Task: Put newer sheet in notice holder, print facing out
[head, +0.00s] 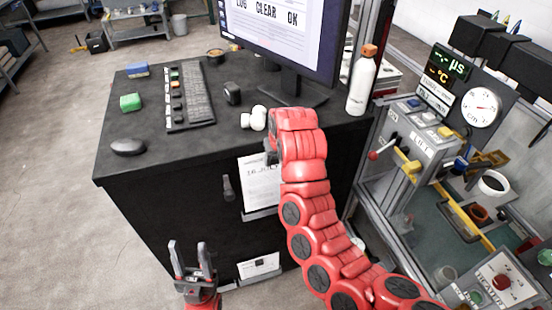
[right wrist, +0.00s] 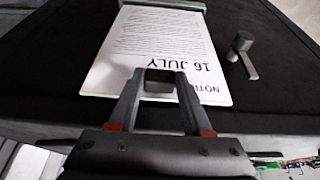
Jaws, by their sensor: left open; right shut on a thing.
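A white sheet (head: 261,187) reading "16 JULY" stands upright against the black desk's front, its print facing outward. Its lower end meets a grey ledge-like holder (head: 259,214); I cannot tell how deep it sits. In the right wrist view the sheet (right wrist: 160,45) appears upside down. My right gripper (right wrist: 160,78) is shut on its top edge; in the head view my red arm mostly hides that gripper. A second white sheet (head: 258,265) sits lower down, its text too small to read. My left gripper (head: 190,258) is open and empty at the lower left.
A dark handle (head: 227,188) sticks out beside the sheet. The desk top (head: 205,140) holds a keyboard (head: 190,98), a mouse (head: 128,147), a monitor and a white bottle (head: 361,85). A cluttered bench with a gauge (head: 481,107) stands right.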

